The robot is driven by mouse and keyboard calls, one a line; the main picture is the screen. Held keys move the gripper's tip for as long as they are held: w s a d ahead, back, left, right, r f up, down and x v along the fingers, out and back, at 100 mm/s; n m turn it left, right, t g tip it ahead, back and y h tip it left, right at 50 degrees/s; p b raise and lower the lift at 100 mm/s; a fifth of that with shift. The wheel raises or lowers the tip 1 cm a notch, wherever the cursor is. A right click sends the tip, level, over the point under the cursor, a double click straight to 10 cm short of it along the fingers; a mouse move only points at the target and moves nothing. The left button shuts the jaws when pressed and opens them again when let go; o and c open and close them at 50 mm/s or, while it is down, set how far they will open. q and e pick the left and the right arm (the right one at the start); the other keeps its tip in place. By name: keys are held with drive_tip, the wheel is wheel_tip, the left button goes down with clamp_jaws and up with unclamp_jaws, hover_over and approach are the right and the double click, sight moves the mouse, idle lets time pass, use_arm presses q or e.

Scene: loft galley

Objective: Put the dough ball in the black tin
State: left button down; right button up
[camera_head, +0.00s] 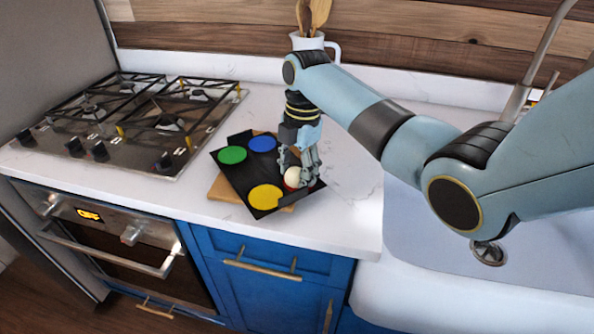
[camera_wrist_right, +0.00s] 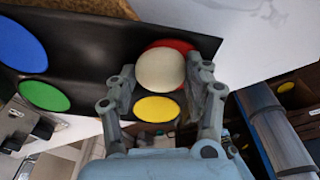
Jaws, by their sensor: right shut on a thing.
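The cream dough ball (camera_head: 292,175) is between the fingers of my right gripper (camera_head: 299,180), which is shut on it. In the right wrist view the ball (camera_wrist_right: 160,71) sits between the two fingers (camera_wrist_right: 163,88), in front of a red disc (camera_wrist_right: 176,46). The black tin (camera_head: 241,180) is flat and dark, with green, blue, yellow and red discs on it. My right gripper points down over its right part, at the red disc, which the ball and fingers mostly hide. I cannot tell whether the ball touches the tin. My left gripper is not in view.
A wooden board (camera_head: 219,190) lies under the tin on the white counter (camera_head: 346,210). A gas hob (camera_head: 135,120) is to the left. A white jug (camera_head: 331,46) with wooden utensils stands behind my right arm. A sink (camera_head: 440,240) is to the right.

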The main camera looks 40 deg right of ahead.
drive_tip(key=shift+s+f, duration=0.5)
drive_tip(key=shift+f, duration=0.2)
clamp_jaws()
drive_tip(key=o, duration=1.2)
unclamp_jaws()
drive_tip(key=shift+c, duration=0.2)
drive_tip(key=o, duration=0.3)
drive_tip(key=shift+w+f, duration=0.15)
drive_tip(key=shift+d, duration=0.1)
drive_tip(key=shift+r, duration=0.35)
wheel_tip(320, 180, up, 13)
drive_tip(key=d, duration=0.1)
drive_tip(key=shift+w+d, duration=0.2)
drive_tip(key=shift+w, duration=0.2)
drive_tip(key=shift+s+f, duration=0.1)
drive_tip(key=shift+f, duration=0.1)
